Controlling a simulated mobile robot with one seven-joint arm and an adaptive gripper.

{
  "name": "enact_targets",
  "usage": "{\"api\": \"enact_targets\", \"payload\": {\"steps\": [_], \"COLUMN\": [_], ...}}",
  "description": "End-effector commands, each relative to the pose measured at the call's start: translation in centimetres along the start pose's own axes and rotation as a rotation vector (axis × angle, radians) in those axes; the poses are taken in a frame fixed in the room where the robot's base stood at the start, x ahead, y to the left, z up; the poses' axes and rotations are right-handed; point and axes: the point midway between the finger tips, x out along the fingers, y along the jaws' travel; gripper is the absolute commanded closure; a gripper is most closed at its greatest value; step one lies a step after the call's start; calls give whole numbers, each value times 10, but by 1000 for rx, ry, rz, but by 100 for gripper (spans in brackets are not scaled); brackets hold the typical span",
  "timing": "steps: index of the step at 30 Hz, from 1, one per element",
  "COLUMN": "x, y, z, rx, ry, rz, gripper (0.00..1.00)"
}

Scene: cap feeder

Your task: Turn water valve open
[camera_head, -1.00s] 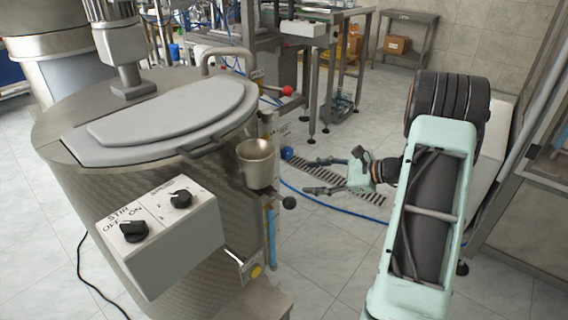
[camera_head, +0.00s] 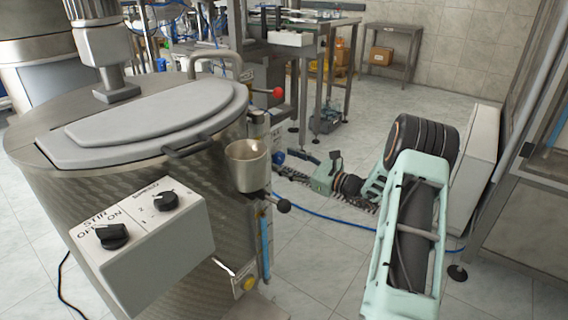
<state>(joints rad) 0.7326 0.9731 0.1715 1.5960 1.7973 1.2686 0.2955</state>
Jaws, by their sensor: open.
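A large steel tank (camera_head: 110,215) with a grey lid stands at the left in the head view. A lever with a red ball (camera_head: 277,92) sticks out at its right rear, near a small label. A lever with a black ball (camera_head: 282,205) sticks out below a steel cup (camera_head: 248,165) on the tank's right side. I cannot tell from the picture which lever is the water valve. My gripper (camera_head: 281,164) is open and appears empty. Its fingers point left toward the tank, right of the cup and lower than the red ball. The fingertips are small and partly unclear against the floor grate.
A control box (camera_head: 145,245) with two black knobs juts out from the tank's front. A blue hose (camera_head: 325,217) runs over the floor. A steel-framed machine (camera_head: 290,40) stands behind. A framed cabinet (camera_head: 520,190) stands at the right. Tiled floor between is mostly open.

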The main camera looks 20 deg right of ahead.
Motion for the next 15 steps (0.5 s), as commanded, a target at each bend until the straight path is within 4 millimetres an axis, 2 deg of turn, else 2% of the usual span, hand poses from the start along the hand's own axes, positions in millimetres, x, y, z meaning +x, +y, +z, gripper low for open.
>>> {"api": "enact_targets", "payload": {"steps": [5, 13, 15], "x": [12, 14, 14], "y": [0, 0, 0], "z": [0, 0, 0], "rx": [-1, 0, 0], "ry": [1, 1, 1], "rz": [0, 0, 0], "gripper": [48, 48, 55]}}
